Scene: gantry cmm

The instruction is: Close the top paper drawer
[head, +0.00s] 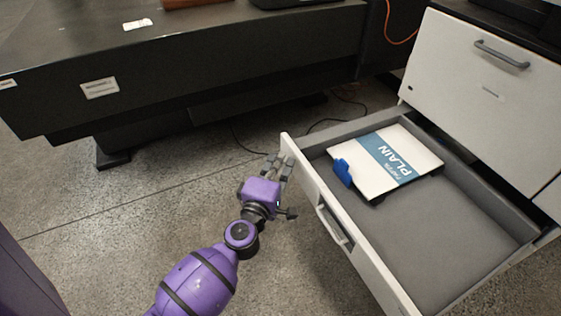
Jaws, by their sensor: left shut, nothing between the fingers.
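The paper drawer (455,235) stands pulled out from the white cabinet (480,75) at the right. It is grey inside, with a white front panel (312,187) and a grey handle (334,228). A white and blue packet (388,160) marked "PLAIN" lies in it, with a small blue item (342,172) at its left edge. My left gripper (279,165) is shut and empty, beside the outer face of the front panel near its far left end. Whether it touches the panel I cannot tell. My right gripper is not in view.
A long dark machine base (220,65) spans the back, with a foot (115,155) on the floor. Black cables (330,122) lie on the floor behind the drawer. A closed white front with a handle (500,55) is above the open drawer. Floor left of the drawer is clear.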

